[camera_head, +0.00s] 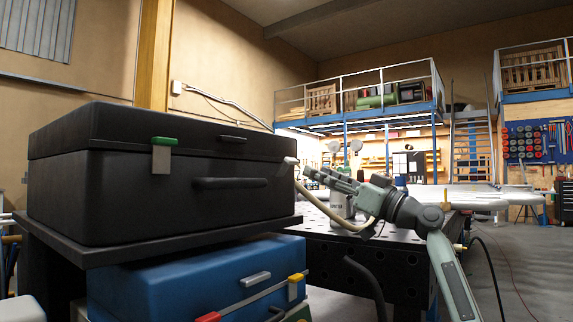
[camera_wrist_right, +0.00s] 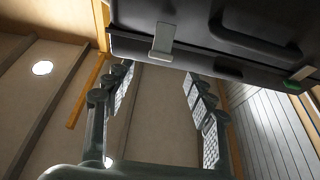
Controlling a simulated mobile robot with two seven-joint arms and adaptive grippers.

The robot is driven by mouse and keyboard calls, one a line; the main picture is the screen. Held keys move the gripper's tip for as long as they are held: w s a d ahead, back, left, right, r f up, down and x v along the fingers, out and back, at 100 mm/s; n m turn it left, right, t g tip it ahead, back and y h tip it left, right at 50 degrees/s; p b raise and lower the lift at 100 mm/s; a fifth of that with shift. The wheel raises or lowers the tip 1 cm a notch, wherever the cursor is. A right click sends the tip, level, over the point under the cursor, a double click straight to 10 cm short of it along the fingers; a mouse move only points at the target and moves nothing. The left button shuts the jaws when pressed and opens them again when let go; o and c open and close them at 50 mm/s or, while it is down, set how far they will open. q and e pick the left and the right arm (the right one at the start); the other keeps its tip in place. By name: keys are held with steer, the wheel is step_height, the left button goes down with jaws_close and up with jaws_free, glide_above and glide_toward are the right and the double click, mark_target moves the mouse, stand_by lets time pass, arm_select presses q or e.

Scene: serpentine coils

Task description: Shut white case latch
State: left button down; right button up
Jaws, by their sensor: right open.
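The black case (camera_head: 110,190) rests on a dark stand. Its white latch (camera_head: 290,160) is at the right end of the front face; in the right wrist view the latch (camera_wrist_right: 162,42) shows as a pale plate at the case's edge. I cannot tell whether it is fastened. My right gripper (camera_head: 307,178) is just right of the latch, pointing left at the case. In the right wrist view its fingers (camera_wrist_right: 158,75) are spread and empty, with the latch beyond and above the gap. No contact is visible.
The black case also has a green latch (camera_head: 163,155) and a black handle (camera_head: 230,183). A blue case (camera_head: 170,275) with yellow (camera_head: 296,286) and red (camera_head: 208,317) latches sits below. A perforated black table (camera_head: 400,262) stands behind my right arm. Floor at far right is open.

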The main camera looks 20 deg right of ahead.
mark_target(295, 161)
steer(key=x, duration=0.7)
steer(key=shift+w+a+r+p, duration=0.1)
steer(key=shift+r+p, duration=0.05)
steer(key=shift+p, duration=0.15)
steer(key=c, duration=1.2)
